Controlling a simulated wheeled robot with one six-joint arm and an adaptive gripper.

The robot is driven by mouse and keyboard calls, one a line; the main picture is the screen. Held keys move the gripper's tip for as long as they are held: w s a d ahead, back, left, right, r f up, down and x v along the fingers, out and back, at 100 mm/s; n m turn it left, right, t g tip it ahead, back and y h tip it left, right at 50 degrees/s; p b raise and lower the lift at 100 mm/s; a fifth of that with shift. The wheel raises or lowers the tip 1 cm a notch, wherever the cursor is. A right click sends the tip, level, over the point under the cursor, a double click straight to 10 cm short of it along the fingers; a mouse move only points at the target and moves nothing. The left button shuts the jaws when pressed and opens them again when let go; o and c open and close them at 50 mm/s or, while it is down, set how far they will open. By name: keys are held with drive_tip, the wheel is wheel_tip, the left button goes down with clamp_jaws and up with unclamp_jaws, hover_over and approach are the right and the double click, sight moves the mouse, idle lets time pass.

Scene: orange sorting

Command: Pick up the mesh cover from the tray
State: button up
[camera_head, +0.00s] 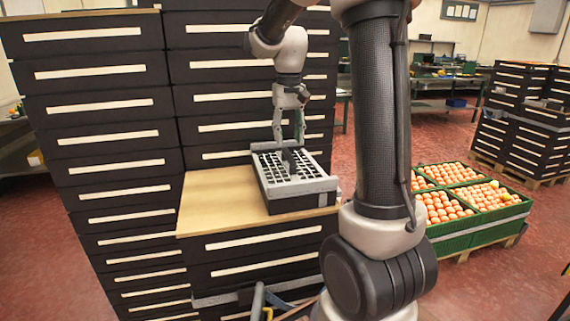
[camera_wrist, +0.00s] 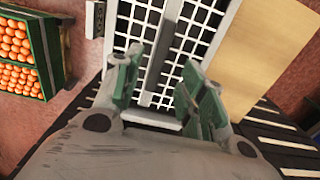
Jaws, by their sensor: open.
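The mesh cover (camera_head: 275,167) is a white grid lying in the top of a grey tray (camera_head: 300,199). The tray stands on a wooden worktop. A raised grey bar or handle runs along the middle of the mesh; in the wrist view the mesh cover (camera_wrist: 196,38) shows with this bar (camera_wrist: 161,55) running away from me. My gripper (camera_head: 289,143) points down at the bar from above. In the wrist view my gripper (camera_wrist: 158,88) is open, its green-padded fingers on either side of the bar's near end. I cannot tell whether they touch it.
The wooden worktop (camera_head: 212,200) is bare left of the tray. Tall stacks of dark drawers (camera_head: 95,110) stand behind and left of it. Green crates of oranges (camera_head: 470,212) sit on a pallet at the right; they also show at the left of the wrist view (camera_wrist: 38,55).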

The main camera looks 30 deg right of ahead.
sight(289, 153)
wheel_tip(289, 153, down, 7)
drive_tip(key=shift+w+d+r, duration=0.1)
drive_tip(key=shift+w, duration=0.05)
clamp_jaws()
